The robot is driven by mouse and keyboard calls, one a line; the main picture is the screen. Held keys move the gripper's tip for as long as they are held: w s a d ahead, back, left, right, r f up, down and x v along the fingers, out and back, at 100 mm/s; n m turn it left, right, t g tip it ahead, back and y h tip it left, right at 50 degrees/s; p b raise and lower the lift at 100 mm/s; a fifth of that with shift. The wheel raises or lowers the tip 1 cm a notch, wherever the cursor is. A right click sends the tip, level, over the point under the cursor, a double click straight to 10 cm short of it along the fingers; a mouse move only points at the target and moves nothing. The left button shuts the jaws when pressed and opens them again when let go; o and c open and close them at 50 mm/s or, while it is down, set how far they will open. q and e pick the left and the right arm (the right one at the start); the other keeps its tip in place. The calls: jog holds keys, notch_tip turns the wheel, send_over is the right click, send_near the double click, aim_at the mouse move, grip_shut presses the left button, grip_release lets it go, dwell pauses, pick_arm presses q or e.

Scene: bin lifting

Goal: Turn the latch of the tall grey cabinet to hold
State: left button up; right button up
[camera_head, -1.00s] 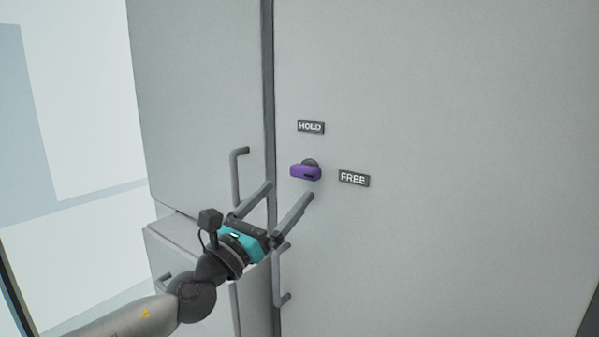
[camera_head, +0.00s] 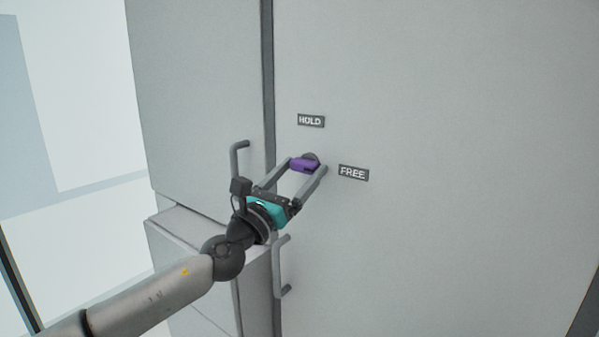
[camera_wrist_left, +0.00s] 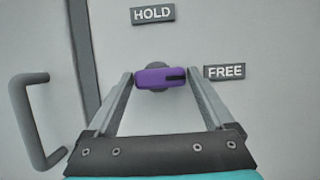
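The purple latch (camera_head: 303,166) sits on a round dark mount on the tall grey cabinet (camera_head: 450,90). It lies roughly level, and its dark mark points right toward the FREE label (camera_head: 353,173). The HOLD label (camera_head: 311,120) is above it. My left gripper (camera_head: 306,165) is open, with one finger at each end of the latch. In the left wrist view the latch (camera_wrist_left: 155,78) lies between the fingertips (camera_wrist_left: 161,77), very close to both; contact cannot be told. My right gripper is not in view.
A vertical grey handle (camera_head: 280,268) is on the tall cabinet below my gripper. Another handle (camera_head: 237,160) is on the grey unit (camera_head: 195,90) to the left. The cabinet face right of the labels is bare.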

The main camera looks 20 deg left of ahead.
pick_arm(q)
jog(key=c, duration=1)
jog(key=shift+o, duration=0.2)
jog(key=shift+d+r+n+t+y+p, duration=0.1)
jog(key=shift+n+t+y+p, duration=0.1)
jog(key=shift+n+y+p, duration=0.65)
jog(key=shift+r+n+t+y+p, duration=0.1)
jog(key=shift+n+t+y+p, duration=0.3)
jog(key=shift+n, duration=0.85)
jog(key=n+g+y+p, duration=0.1)
jog(key=n+y+p, duration=0.1)
jog(key=n+p, duration=0.2)
jog(key=n+g+y+p, duration=0.1)
jog(key=n+p, duration=0.4)
jog(key=n, duration=0.1)
jog(key=r+n+g+y+p, duration=0.1)
jog(key=n+y+p, duration=0.1)
jog(key=n+p, duration=0.2)
jog(key=shift+n+y, duration=0.35)
jog(key=shift+n, duration=0.45)
jog(key=shift+f+n+g+p, duration=0.15)
jog(key=shift+n+g+p, duration=0.45)
jog(key=shift+n+p, duration=1)
jog(key=o, duration=1.2)
jog(key=shift+o, duration=0.2)
jog(key=shift+s+f, duration=0.1)
jog(key=shift+s, duration=0.1)
